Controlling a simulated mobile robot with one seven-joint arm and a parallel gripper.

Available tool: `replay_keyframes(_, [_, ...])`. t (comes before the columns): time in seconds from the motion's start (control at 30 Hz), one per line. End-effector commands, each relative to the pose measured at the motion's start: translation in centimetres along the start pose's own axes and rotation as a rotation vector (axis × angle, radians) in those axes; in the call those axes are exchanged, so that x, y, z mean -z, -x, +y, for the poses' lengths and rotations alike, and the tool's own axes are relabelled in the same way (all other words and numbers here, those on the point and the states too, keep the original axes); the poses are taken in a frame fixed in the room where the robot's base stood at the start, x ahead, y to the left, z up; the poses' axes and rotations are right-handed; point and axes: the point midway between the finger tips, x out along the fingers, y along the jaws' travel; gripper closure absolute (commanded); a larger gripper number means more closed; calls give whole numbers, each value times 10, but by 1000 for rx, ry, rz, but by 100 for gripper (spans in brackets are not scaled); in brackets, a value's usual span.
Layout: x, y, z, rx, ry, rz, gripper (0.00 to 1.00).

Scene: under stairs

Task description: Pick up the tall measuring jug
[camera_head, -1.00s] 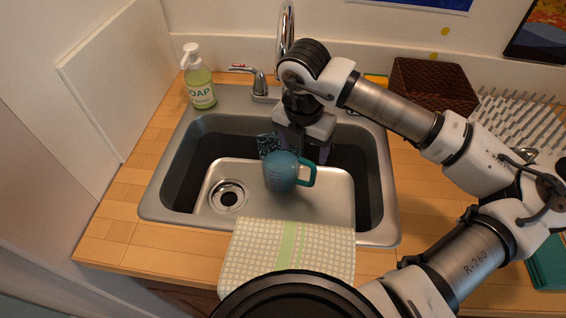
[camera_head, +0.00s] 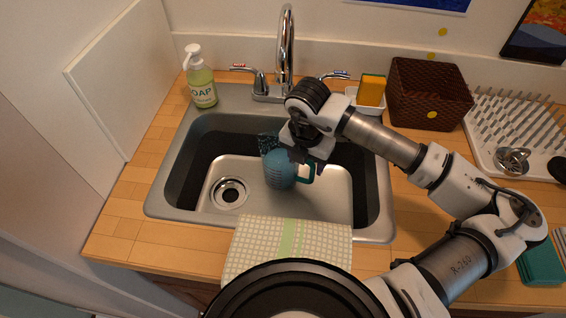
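A blue-teal jug (camera_head: 278,172) with a teal handle on its right side is in the sink (camera_head: 222,172), right of the drain. A dark patterned piece (camera_head: 266,143) shows just behind its top; I cannot tell what it belongs to. My gripper (camera_head: 303,163) points down into the sink at the jug's upper right, near the handle. Its fingers are dark and partly lost against the sink's dark back wall. I cannot tell whether they touch the jug or how far apart they are.
The faucet (camera_head: 286,50) rises behind the sink. A soap bottle (camera_head: 202,88) stands back left. A sponge (camera_head: 372,90), a brown basket (camera_head: 428,95) and a dish rack (camera_head: 515,130) are at the back right. A checked cloth (camera_head: 262,245) hangs over the sink's front edge.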

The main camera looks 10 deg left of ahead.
Motion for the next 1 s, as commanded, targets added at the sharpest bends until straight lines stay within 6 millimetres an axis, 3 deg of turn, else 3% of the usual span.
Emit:
replay_keyframes(0.07, [0, 0, 0, 0, 0, 0, 55])
replay_keyframes(0.4, [0, 0, 0, 0, 0, 0, 99])
replay_keyframes(1.0, [-7, 10, 1, 0, 2, -2, 100])
